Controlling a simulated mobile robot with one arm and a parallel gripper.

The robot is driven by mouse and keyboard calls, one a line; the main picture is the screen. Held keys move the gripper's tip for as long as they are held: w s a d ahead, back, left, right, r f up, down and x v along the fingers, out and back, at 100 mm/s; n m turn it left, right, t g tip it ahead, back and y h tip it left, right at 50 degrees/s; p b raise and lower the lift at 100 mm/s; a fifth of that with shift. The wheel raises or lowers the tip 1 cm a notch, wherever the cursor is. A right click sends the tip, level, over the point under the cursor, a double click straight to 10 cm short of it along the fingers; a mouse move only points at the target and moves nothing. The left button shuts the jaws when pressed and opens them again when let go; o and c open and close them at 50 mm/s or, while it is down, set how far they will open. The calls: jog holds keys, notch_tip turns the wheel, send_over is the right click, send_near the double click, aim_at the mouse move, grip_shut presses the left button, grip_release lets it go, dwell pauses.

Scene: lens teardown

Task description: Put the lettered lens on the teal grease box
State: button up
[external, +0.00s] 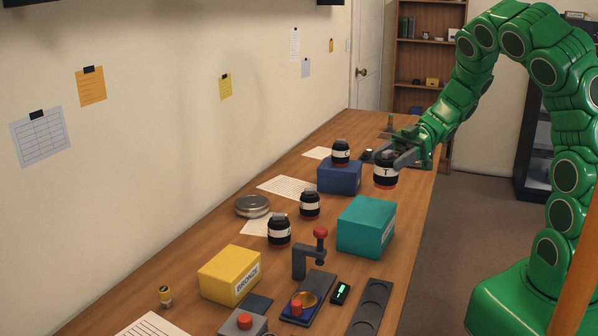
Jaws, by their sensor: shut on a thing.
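My gripper (392,155) is shut on a black lens with a white band marked "T" (386,171). It holds the lens upright above the table, behind the teal box. The teal box (366,226) stands on the table at the middle right, and its top is bare. Another lens, with a "C"-like letter on its band (341,152), rests on a blue box (339,178). Two more banded lenses stand on the table, one (310,205) left of the teal box and one (279,231) nearer the camera. Letters on these two are not clear.
A yellow box marked "BRONZE" (230,275) stands at the front left. A press with a red knob (312,258) stands in front of the teal box. A round metal tin (252,206), papers (286,187) and a dark tray (361,307) lie about the table.

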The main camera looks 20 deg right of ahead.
jog(key=shift+w+a+f, duration=0.3)
jog(key=shift+w+f, duration=0.35)
jog(key=shift+f, duration=0.7)
jog(key=shift+w+a+f, duration=0.3)
jog(key=shift+w+f, duration=0.35)
jog(key=shift+f, duration=0.7)
jog(key=shift+w+a+f, duration=0.3)
jog(key=shift+w+f, duration=0.35)
jog(key=shift+f, duration=0.7)
jog(key=shift+f, duration=0.3)
jog(key=shift+f, duration=0.25)
grip_shut()
jog(key=shift+s+f, duration=0.1)
jog(key=shift+f, duration=0.1)
jog(key=o, duration=1.5)
grip_release()
jog(key=shift+r, duration=0.1)
jog(key=shift+r, duration=0.15)
